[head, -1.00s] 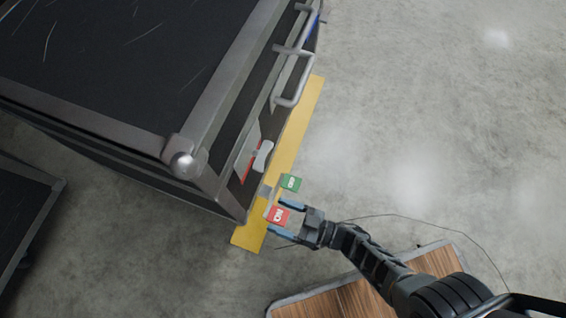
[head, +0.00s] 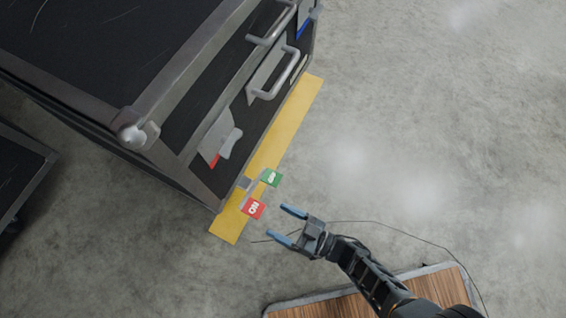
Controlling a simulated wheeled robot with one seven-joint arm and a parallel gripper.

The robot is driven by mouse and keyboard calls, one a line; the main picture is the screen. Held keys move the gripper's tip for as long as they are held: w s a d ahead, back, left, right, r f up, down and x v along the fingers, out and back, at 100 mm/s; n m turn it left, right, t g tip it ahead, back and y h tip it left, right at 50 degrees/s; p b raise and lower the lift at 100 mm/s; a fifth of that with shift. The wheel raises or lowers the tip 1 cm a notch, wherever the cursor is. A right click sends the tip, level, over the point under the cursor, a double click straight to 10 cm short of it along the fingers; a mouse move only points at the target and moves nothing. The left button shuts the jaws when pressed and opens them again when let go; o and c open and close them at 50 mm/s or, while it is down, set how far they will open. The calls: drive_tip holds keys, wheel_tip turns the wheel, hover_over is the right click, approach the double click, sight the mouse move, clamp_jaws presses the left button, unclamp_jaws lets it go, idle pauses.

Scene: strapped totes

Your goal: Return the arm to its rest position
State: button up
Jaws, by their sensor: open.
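My gripper (head: 288,225) is open and empty, its two blue-lined fingers pointing left toward the black case. It is above the grey floor, a little to the right of a red tag (head: 253,208), with a gap between them in the picture. A green tag (head: 271,177) is just above the red one. Both tags show by the lower corner of the case, over the yellow floor strip. My arm reaches in from the lower right corner, bent slightly.
A large black case (head: 185,190) with metal edges, handles (head: 280,75) and a grey latch (head: 230,142) fills the upper left. A yellow strip (head: 228,224) runs along its base. A second dark case (head: 20,185) is at the left edge. A wood-topped board (head: 340,303) lies below. The right floor is clear.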

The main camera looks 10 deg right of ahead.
idle(0.3)
drive_tip(key=s+d+r+m+t+h, duration=0.2)
drive_tip(key=s+d+r+h, duration=0.3)
drive_tip(key=r, duration=0.5)
drive_tip(key=s+d+r+m+t+h, duration=0.1)
drive_tip(key=s+d+r+m+h, duration=0.25)
drive_tip(key=d+r, duration=0.45)
drive_tip(key=s+d+r+m+t+h, duration=0.2)
drive_tip(key=s+d+r+h, duration=0.3)
drive_tip(key=r, duration=0.7)
wheel_tip(320, 180, up, 43)
drive_tip(key=s+g+p, duration=0.1)
drive_tip(key=p, duration=3.3)
drive_tip(key=shift+s+d+h, duration=0.25)
drive_tip(key=shift+s+h, duration=0.1)
drive_tip(key=shift+s, duration=0.05)
